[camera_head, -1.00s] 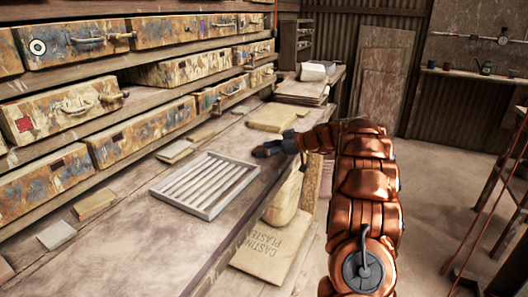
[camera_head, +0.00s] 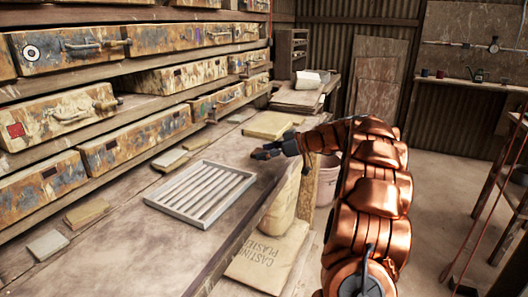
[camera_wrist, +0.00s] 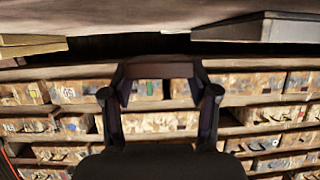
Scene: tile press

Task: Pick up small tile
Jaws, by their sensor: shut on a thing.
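My gripper (camera_head: 265,152) is over the bench near its front edge, just beyond the right corner of the slatted grey tray. In the wrist view its two fingers (camera_wrist: 160,75) are closed on a thin, dark grey-brown flat piece (camera_wrist: 158,70), seen edge-on, which appears to be the small tile. The piece cannot be made out in the head view.
The slatted tray (camera_head: 200,192) lies on the bench (camera_head: 120,250). A larger yellowish slab (camera_head: 270,125) lies beyond my gripper. Drawers (camera_head: 135,137) line the back. Plaster bags (camera_head: 268,255) and a bucket (camera_head: 328,180) stand below the front edge.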

